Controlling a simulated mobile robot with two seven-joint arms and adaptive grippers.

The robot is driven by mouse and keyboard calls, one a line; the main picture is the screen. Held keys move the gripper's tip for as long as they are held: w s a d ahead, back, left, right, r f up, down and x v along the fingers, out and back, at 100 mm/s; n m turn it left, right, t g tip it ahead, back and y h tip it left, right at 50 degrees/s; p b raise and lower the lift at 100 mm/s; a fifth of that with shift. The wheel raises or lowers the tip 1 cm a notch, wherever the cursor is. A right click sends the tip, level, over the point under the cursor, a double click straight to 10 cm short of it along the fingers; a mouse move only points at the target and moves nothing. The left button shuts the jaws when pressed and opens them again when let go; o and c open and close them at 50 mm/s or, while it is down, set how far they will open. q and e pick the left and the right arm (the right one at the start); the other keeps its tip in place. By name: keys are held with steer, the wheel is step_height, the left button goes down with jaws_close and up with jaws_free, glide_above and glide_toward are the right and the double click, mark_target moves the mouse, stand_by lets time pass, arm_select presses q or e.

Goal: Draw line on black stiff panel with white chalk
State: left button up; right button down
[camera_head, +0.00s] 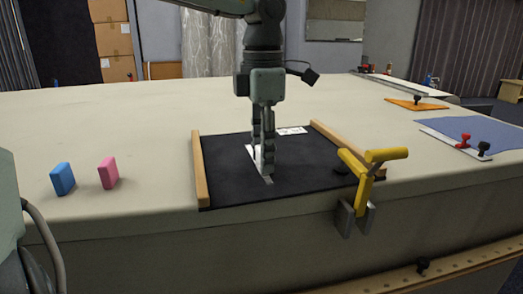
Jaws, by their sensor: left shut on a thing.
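The black stiff panel (225,180) lies flat on the cloth table, with a wooden strip along its left side (199,170) and another along its right side (335,142). My left gripper (264,168) points straight down over the middle of the panel, with its fingertips low at the surface. It is shut on a thin thing, which seems to be the white chalk; the fingers mostly hide it. A pale narrow strip (267,180) shows at and below the fingertips; I cannot tell whether it is a mark or an object. My right gripper is not in view.
A yellow-handled clamp (361,180) grips the table's front edge by the panel's right corner. A blue block (62,179) and a pink block (108,173) stand at left. Blue cloth (470,133) and an orange sheet (416,105) lie at right.

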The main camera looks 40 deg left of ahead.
mark_target(268, 181)
arm_select(q)
steer(key=shift+s+d, duration=0.45)
steer(key=shift+d, duration=0.15)
steer(key=shift+s+d, duration=0.1)
steer(key=shift+s+d+b, duration=0.55)
steer(key=shift+d, duration=0.15)
steer(key=shift+d, duration=0.1)
steer(key=shift+s+d+b, duration=0.3)
steer(key=shift+s+d, duration=0.25)
steer(key=shift+d, duration=0.15)
step_height(268, 181, up, 7)
steer(key=p, duration=0.5)
